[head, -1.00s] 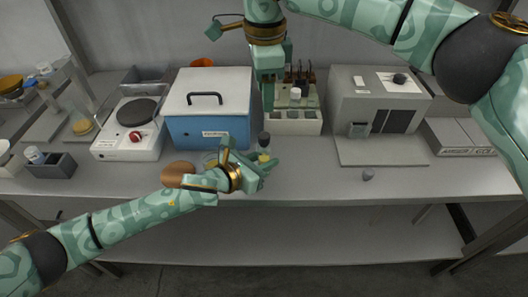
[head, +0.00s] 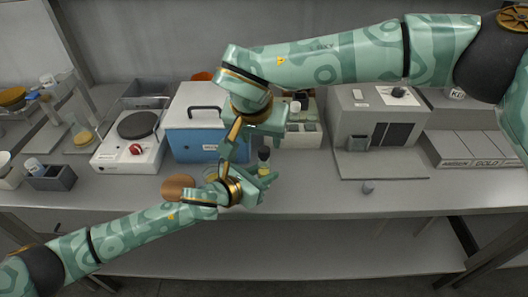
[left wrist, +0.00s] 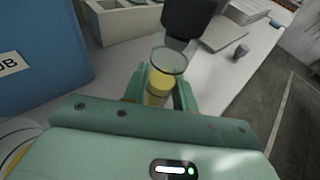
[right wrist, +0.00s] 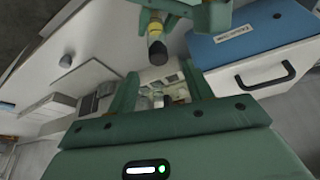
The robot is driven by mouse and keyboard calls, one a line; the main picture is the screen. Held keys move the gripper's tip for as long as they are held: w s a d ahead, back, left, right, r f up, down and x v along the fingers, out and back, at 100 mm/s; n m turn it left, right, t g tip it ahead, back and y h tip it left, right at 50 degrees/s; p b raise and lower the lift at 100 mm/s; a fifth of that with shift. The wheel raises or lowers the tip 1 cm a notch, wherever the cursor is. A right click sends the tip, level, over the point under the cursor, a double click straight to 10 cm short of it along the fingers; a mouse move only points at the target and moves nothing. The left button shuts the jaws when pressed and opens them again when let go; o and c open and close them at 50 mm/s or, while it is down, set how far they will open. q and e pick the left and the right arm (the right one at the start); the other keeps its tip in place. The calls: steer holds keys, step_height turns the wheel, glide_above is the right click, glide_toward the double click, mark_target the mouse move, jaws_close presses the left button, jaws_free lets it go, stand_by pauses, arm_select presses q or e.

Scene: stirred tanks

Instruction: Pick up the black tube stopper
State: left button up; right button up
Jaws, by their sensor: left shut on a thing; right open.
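The black tube stopper (head: 264,154) sits at the top of a glass tube with yellow liquid (head: 263,167). My left gripper (head: 267,178) is shut on this tube and holds it upright above the front of the bench. In the left wrist view the tube (left wrist: 160,82) stands between the fingers, with the dark stopper (left wrist: 188,18) at its upper end. My right gripper (head: 277,124) is open and empty, turned sideways just above and behind the tube. In the right wrist view the stopper (right wrist: 157,52) is near the open fingertips (right wrist: 158,85), not gripped.
A blue box (head: 190,140) with a black handle stands behind to the left. A white rack (head: 304,141) is behind the grippers, and a grey device (head: 350,130) is right of it.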

steer(key=x, duration=0.4)
steer(key=shift+f, duration=0.25)
steer(key=c, duration=1.1)
steer(key=shift+o, duration=0.2)
step_height(320, 180, up, 10)
steer(key=shift+r, duration=0.1)
step_height(320, 180, up, 5)
glide_above(264, 149)
steer(key=shift+s+a, duration=0.1)
steer(key=shift+s, duration=0.1)
